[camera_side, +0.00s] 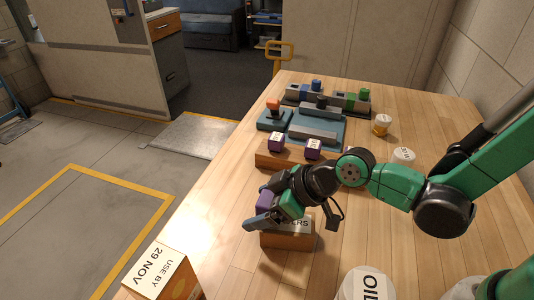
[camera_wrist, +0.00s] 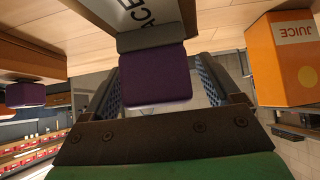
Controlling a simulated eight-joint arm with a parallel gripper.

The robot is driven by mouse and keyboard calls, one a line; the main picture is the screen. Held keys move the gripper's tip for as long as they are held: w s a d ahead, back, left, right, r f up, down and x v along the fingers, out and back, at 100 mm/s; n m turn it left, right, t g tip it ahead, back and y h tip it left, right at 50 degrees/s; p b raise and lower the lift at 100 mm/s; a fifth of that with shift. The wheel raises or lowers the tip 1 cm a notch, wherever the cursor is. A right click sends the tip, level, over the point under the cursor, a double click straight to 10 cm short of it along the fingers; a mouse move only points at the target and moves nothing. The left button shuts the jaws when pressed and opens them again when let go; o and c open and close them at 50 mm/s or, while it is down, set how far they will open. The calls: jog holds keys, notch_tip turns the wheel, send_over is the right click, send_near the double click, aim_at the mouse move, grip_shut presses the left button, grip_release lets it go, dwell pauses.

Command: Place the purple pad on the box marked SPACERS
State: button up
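The purple pad (camera_wrist: 155,75) is between the two fingers of my gripper (camera_wrist: 160,85) in the wrist view, with a grey strip along its edge. A gap shows between the pad and the right finger; the left finger is close beside it. My gripper looks open around the pad. In the side view the pad (camera_side: 264,199) shows partly behind my gripper (camera_side: 268,208), over the box marked SPACERS (camera_side: 287,241). My gripper covers part of the box's label. The box (camera_wrist: 150,14) is right beside the pad in the wrist view. I cannot tell whether the pad touches its top.
Two small purple labelled blocks (camera_side: 313,149) sit on a wooden block behind. Beyond are a blue-grey fixture (camera_side: 330,129) and racks. A USE BY box (camera_side: 160,272) stands front left, an OIL container (camera_side: 366,284) in front. White and yellow containers stand right.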

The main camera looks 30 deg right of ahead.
jog(key=shift+r, duration=0.1)
jog(key=shift+s+d+r, duration=0.25)
jog(key=shift+d+r, duration=0.05)
jog(key=shift+r, duration=0.15)
jog(key=shift+v, duration=5.35)
jog(key=d+m+h, duration=0.6)
jog(key=d+m, duration=0.3)
jog(key=d, duration=0.4)
jog(key=shift+w+d+r+t, duration=0.2)
jog(key=shift+w+t, duration=0.1)
jog(key=shift+w, duration=0.2)
